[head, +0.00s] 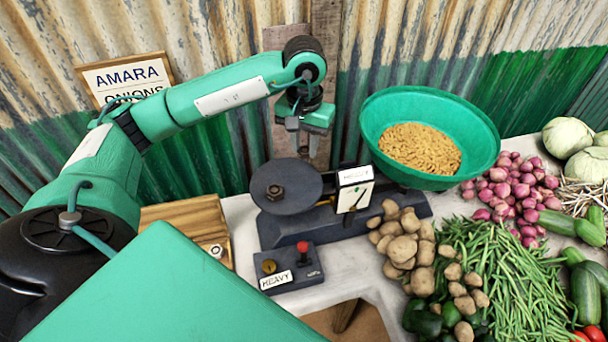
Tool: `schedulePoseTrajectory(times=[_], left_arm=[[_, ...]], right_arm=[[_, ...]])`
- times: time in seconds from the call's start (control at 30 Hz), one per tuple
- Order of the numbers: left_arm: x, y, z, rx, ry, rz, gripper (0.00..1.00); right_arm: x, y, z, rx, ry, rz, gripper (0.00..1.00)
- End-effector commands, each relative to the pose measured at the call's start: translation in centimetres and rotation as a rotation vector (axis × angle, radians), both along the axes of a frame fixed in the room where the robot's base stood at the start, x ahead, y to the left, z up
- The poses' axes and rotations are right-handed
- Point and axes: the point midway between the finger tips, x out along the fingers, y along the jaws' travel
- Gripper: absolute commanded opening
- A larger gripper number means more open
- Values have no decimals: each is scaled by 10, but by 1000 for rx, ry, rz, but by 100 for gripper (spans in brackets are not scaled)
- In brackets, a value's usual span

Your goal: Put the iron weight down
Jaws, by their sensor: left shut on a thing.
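My left gripper (303,122) hangs above and behind the scale's round dark pan (290,205), in front of the back wall. It is shut on a small dark thing, taken to be the iron weight, which the jaws mostly hide. The held thing is clear of the pan. Another dark, nut-shaped weight (275,192) sits near the middle of the pan. The scale (380,207) has a white dial face. A large green basin (447,180) of yellow-brown grain or pasta sits on its right side. My right gripper is not in view.
A wooden box (190,215) with a small metal weight (216,250) stands left. Potatoes (402,240), beans (495,270) and onions (515,190) crowd the right. Little tabletop (240,212) is bare.

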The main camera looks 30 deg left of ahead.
Motion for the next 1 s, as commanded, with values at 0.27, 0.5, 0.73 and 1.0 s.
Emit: schedulePoseTrajectory(times=[0.27,0.5,0.73,1.0], left_arm=[[-2,0,-60,0,5,0,0],[0,-1,-80,-1,0,-1,0],[-1,-1,-108,-1,4,0,0],[0,0,-117,-1,0,-1,0]], right_arm=[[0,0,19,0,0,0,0],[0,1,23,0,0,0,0],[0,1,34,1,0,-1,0],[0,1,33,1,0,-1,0]])
